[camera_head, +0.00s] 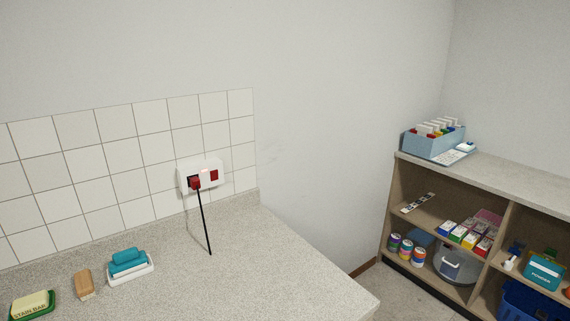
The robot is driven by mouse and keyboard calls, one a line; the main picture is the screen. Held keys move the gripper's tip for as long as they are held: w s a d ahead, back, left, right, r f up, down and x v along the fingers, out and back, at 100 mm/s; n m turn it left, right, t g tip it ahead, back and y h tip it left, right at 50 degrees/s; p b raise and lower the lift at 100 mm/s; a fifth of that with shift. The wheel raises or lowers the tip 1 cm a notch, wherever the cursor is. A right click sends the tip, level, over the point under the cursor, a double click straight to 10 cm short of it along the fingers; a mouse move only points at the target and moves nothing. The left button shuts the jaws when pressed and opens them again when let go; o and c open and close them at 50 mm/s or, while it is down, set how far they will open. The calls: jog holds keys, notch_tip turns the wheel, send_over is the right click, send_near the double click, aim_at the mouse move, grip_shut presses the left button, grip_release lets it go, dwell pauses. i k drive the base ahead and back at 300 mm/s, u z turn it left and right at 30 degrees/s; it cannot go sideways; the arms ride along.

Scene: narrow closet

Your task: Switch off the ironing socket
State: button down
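A white double wall socket (201,176) is fixed to the tiled wall above the counter. A dark red plug (195,183) sits in its left side, and a black cord (204,223) hangs from it down to the counter. A red square (214,175) shows on the right side of the socket. A small pale pinkish patch shows between them near the top. The switch positions are too small to tell. My gripper is not in view.
A speckled counter (250,270) runs below the socket, with a stain bar (30,304), a wooden brush (84,284) and a teal sponge on a white dish (130,272) at its left. A shelf unit (510,178) with boxes and cans stands at right. The counter near the socket is clear.

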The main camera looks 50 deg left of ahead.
aim_at(215, 173)
jog(key=i, duration=0.85)
jog(key=u, duration=2.7)
jog(key=i, duration=0.5)
jog(key=u, duration=0.05)
